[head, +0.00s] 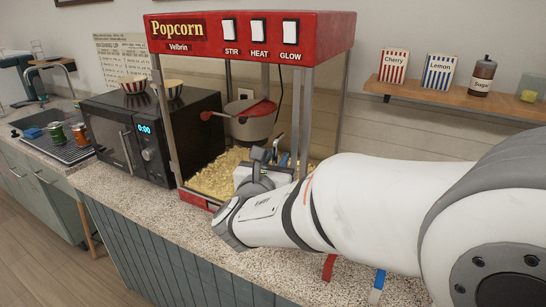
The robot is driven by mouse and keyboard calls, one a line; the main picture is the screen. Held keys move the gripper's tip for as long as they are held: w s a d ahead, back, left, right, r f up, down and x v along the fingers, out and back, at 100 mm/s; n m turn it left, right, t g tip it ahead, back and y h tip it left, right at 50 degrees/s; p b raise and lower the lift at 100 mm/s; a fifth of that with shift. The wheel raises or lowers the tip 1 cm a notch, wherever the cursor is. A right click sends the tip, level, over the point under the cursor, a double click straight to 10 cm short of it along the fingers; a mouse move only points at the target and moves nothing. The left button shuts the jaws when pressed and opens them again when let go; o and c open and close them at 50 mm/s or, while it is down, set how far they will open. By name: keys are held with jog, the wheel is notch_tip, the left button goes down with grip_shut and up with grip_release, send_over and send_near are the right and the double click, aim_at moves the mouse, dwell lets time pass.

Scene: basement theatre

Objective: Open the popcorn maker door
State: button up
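The popcorn maker (328,34) stands on the speckled counter, with a red top, glass sides and metal posts. Its top carries three white switches marked STIR, HEAT and GLOW. A kettle (250,126) hangs inside above loose popcorn (212,181). My arm comes in from the right and crosses the lower front of the machine. My gripper (266,157) is at the lower front, partly hidden behind my own wrist. I cannot tell whether it touches the door or whether its fingers are open. The clear door is hard to make out, and its handle is not clearly visible.
A black microwave (154,153) with bowls (134,86) on top stands close to the left. Cans (80,134) sit by the sink further left. A wall shelf (440,97) holds Cherry and Lemon boxes and a sugar jar. Red and blue-handled items (329,267) lie under my arm.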

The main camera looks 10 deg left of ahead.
jog(key=shift+c, duration=0.4)
grip_shut()
